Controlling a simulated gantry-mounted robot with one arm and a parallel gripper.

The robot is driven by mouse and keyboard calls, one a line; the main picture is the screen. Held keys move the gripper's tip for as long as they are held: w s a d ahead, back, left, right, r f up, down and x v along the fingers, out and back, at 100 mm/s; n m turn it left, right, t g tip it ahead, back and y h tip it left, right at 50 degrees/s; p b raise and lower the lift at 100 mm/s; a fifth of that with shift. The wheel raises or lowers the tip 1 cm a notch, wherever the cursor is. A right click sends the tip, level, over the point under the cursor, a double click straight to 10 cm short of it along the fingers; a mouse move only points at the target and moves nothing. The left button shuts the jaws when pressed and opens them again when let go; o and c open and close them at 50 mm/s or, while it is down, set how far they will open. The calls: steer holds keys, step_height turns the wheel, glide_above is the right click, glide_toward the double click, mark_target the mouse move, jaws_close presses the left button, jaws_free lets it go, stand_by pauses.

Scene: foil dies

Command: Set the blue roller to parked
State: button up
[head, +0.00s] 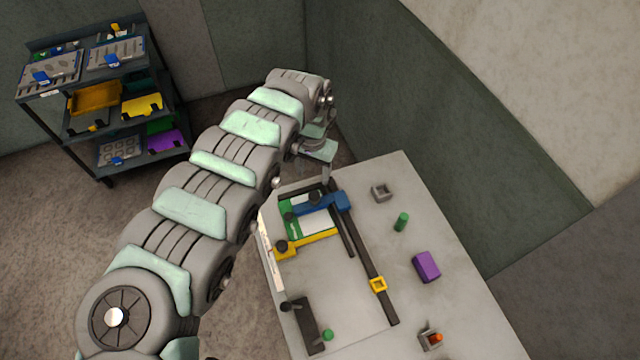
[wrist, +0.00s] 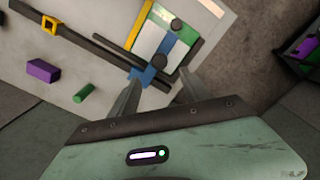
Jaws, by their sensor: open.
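The blue roller (head: 322,203) is a blue bar with a dark round knob and a blue end block on a long dark rail (head: 365,260). It lies across a green-framed white sheet (head: 312,221), near the far end of the table. In the wrist view its blue end block (wrist: 146,76) shows between my fingers. My gripper (head: 326,178) is open and empty, pointing down near the blue roller's far side. In the wrist view my gripper's fingers (wrist: 160,78) stand apart, partly covering the rails. I cannot tell their height above the roller. No parked mark is readable.
A yellow bar (head: 312,239) lies beside the green frame. A yellow ring (head: 378,284) sits on the rail. A purple block (head: 426,267), a green cylinder (head: 402,221), a grey holder (head: 381,192) and a dark bracket (head: 305,325) stand on the table. A shelf (head: 100,95) is far left.

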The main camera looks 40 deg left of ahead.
mark_target(314, 195)
step_height(314, 195, down, 10)
steer(key=shift+d+r, duration=0.15)
steer(key=shift+r, duration=0.1)
steer(key=shift+f, duration=0.55)
jaws_close()
stand_by(0.4)
stand_by(0.8)
